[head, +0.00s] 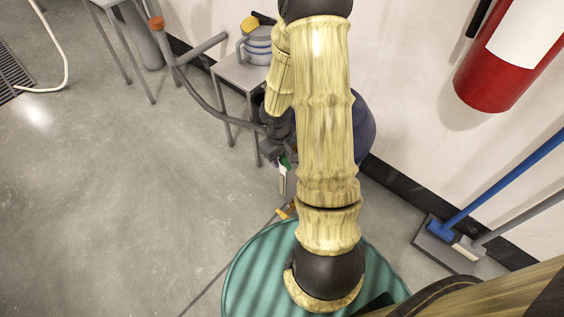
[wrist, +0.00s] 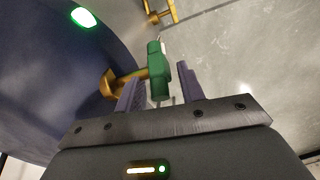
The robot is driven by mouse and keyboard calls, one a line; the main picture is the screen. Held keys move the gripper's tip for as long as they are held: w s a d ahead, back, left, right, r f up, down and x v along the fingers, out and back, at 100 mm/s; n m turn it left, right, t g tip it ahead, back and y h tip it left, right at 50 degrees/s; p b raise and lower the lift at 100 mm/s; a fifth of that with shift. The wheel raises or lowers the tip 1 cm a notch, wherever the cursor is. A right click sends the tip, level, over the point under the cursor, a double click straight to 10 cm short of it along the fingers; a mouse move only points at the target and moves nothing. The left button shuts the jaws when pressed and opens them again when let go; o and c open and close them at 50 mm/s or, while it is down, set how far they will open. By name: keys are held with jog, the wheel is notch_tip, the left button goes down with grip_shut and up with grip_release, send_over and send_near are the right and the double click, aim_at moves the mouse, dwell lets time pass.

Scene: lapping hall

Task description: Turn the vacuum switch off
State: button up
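The vacuum's dark blue rounded body (wrist: 45,75) fills the left of the wrist view; in the head view it shows partly behind my arm (head: 364,125). A green light (wrist: 84,17) glows on it. A brass stem (wrist: 112,84) sticks out from the body, with a green lever-like piece (wrist: 158,72) at its end. I cannot tell for sure which part is the switch. My gripper (wrist: 160,82) is open, its purple fingers on either side of the green piece, with gaps showing. In the head view the green piece (head: 285,161) is small and partly hidden.
A fire extinguisher (head: 497,75) hangs on the right wall. A blue-handled broom (head: 500,185) leans there.

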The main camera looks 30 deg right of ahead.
jog(key=shift+d+f, duration=0.1)
jog(key=shift+f, duration=0.45)
jog(key=shift+c, duration=0.2)
grip_shut()
